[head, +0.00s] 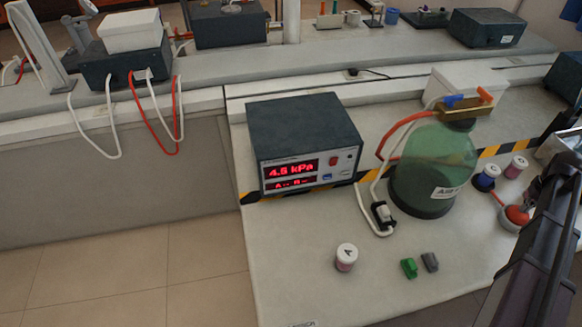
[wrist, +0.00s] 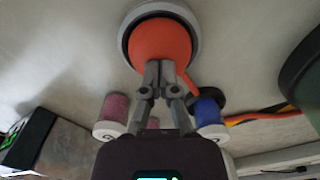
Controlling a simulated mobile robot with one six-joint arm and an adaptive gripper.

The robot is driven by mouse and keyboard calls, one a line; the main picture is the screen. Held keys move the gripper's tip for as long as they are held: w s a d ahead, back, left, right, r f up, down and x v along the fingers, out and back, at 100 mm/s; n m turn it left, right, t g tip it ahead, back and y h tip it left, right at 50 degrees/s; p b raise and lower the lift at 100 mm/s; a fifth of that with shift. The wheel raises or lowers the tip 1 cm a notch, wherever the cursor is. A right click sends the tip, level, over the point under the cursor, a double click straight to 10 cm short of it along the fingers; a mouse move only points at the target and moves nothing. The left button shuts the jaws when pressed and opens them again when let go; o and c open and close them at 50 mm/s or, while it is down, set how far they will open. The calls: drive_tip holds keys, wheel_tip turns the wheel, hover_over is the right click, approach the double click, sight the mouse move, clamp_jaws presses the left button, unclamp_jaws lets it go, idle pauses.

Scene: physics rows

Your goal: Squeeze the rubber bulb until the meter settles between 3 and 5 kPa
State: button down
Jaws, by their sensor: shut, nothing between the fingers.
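The orange-red rubber bulb (head: 517,215) sits in a pale round holder at the right of the bench. In the wrist view the bulb (wrist: 160,42) looks round inside a grey-white ring. My gripper (wrist: 159,78) is shut with nothing between its fingers. Its tips overlap the bulb's near edge in the picture; I cannot tell whether they touch or press it. The dark meter box (head: 305,145) has a red display (head: 291,169) that seems to read 4.5 kPa; its lower line is too blurred to read.
A large green bottle (head: 430,165) with hoses stands left of the bulb.

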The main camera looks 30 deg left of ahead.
drive_tip(key=shift+r+p, duration=0.8)
drive_tip(key=shift+r, duration=0.2)
drive_tip(key=shift+r, duration=0.15)
wheel_tip(320, 180, up, 7)
drive_tip(key=p, duration=0.7)
idle(0.4)
idle(0.5)
drive_tip(key=s+a+m, duration=0.1)
drive_tip(key=s+a, duration=0.6)
drive_tip(key=s, duration=0.3)
drive_tip(key=s+a+m, duration=0.2)
drive_tip(key=s+a, duration=0.6)
drive_tip(key=s, duration=0.3)
drive_tip(key=shift+s+a, duration=0.3)
idle(2.5)
